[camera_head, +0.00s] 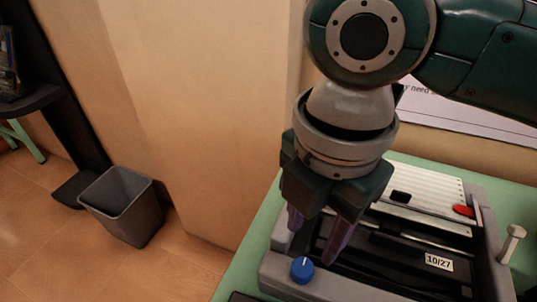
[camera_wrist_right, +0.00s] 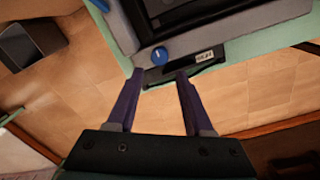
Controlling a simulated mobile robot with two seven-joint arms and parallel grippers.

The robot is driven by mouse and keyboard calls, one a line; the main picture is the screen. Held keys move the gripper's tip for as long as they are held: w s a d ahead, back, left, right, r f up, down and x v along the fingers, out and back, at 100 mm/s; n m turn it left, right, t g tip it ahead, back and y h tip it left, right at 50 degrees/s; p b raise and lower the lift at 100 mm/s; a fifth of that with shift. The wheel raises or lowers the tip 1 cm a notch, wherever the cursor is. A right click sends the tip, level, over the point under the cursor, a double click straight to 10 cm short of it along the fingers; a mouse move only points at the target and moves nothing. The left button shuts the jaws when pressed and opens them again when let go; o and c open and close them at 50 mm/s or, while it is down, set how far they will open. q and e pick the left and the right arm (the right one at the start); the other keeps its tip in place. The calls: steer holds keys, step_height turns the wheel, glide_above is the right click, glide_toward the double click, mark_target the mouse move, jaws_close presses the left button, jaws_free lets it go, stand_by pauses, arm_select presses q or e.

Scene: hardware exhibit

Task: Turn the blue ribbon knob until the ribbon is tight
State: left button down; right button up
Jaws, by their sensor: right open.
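The blue knob (camera_head: 302,269) with a white pointer line sits on the front left corner of a grey and black machine (camera_head: 330,288). The knob also shows in the right wrist view (camera_wrist_right: 159,56), beyond the fingertips. My right gripper (camera_head: 318,240) points down above the machine, just behind the knob in the head view. Its purple fingers are apart in the right wrist view (camera_wrist_right: 158,76), with nothing between them. The fingers look clear of the knob. I cannot make out the ribbon. My left gripper is not in view.
The machine stands on a green table (camera_head: 236,280). It has a white ribbed panel, a red part (camera_head: 464,211), a "10/27" label (camera_head: 439,262) and a pale crank handle (camera_head: 511,243) at right. A grey bin (camera_head: 124,207) stands on the tiled floor at left.

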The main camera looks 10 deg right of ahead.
mark_target(302, 267)
step_height(302, 267, down, 8)
steer(key=shift+a+f+b, duration=0.1)
steer(key=shift+f+b, duration=0.15)
steer(key=shift+b, duration=0.45)
steer(key=shift+c, duration=0.2)
jaws_close()
